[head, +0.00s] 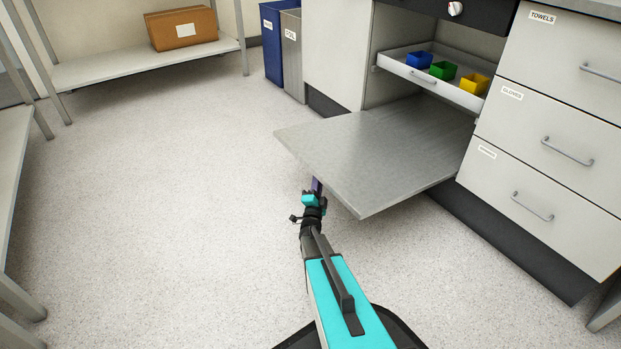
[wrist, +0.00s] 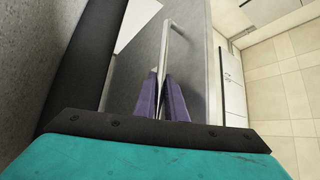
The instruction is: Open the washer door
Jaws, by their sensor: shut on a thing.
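The washer door (head: 370,150) is a grey panel folded down from the cabinet front, lying about level. Inside the opening, a white rack (head: 440,86) holds blue, green and yellow bins. My gripper (head: 317,187) is at the door's outer edge, its fingertips partly hidden by the panel. In the wrist view, its purple fingers (wrist: 161,88) are shut on the door's metal bar handle (wrist: 172,50). The handle is hidden in the head view.
Drawers (head: 540,150) with bar handles stand right of the door. Blue and grey bins (head: 292,55) stand left of the cabinet. A low shelf (head: 140,62) with a cardboard box (head: 182,28) is at the back left. The floor left of the door is clear.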

